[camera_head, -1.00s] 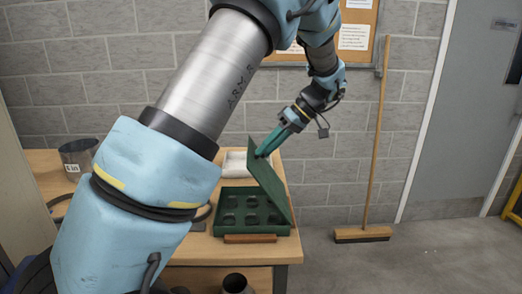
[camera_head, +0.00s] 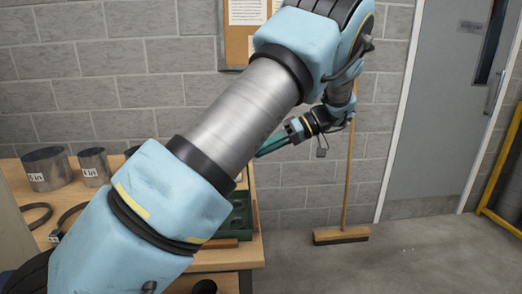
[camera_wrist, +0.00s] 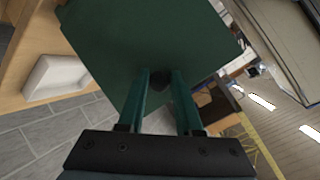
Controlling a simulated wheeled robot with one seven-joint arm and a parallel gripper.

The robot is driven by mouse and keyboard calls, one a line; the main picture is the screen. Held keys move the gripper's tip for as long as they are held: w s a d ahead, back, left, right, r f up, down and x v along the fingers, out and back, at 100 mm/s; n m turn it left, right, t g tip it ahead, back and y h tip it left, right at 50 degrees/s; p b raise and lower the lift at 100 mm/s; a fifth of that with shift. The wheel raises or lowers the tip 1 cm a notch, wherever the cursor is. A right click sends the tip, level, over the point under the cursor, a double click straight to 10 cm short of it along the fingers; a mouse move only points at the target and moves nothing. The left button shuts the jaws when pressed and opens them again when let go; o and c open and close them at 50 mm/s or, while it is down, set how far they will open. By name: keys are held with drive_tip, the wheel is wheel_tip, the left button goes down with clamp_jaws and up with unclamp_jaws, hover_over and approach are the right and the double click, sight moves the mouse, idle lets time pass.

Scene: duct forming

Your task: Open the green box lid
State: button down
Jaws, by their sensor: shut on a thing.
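The green box (camera_head: 241,216) sits on the wooden table, mostly hidden behind my arm in the head view; a strip of its right side shows. Its lid (camera_wrist: 140,35) is a flat dark green panel that fills the upper middle of the wrist view. My gripper (camera_wrist: 160,74) has its two green fingers against the lid, closed about a small dark knob (camera_wrist: 160,80). In the head view my gripper (camera_head: 260,154) is beyond my arm, above the box's right side. The lid is not clearly visible there, so its present angle is hard to tell.
Metal cylinders (camera_head: 47,169) and dark rings (camera_head: 37,214) lie on the table (camera_head: 255,243) at left. A white tray (camera_wrist: 55,76) shows in the wrist view. A broom (camera_head: 341,235) leans on the wall right of the table. The floor at right is clear.

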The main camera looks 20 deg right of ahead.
drive_tip(key=shift+f, duration=0.45)
drive_tip(key=c, duration=1)
unclamp_jaws()
drive_tip(key=shift+o, duration=0.7)
drive_tip(key=shift+w+d, duration=0.1)
drive_tip(key=shift+w, duration=0.1)
drive_tip(key=shift+o, duration=1.4)
drive_tip(key=shift+r, duration=0.2)
drive_tip(key=b+v, duration=0.2)
drive_tip(key=v, duration=0.8)
drive_tip(key=shift+d+r+b, duration=0.15)
drive_tip(key=shift+d+b, duration=0.15)
drive_tip(key=shift+b, duration=0.05)
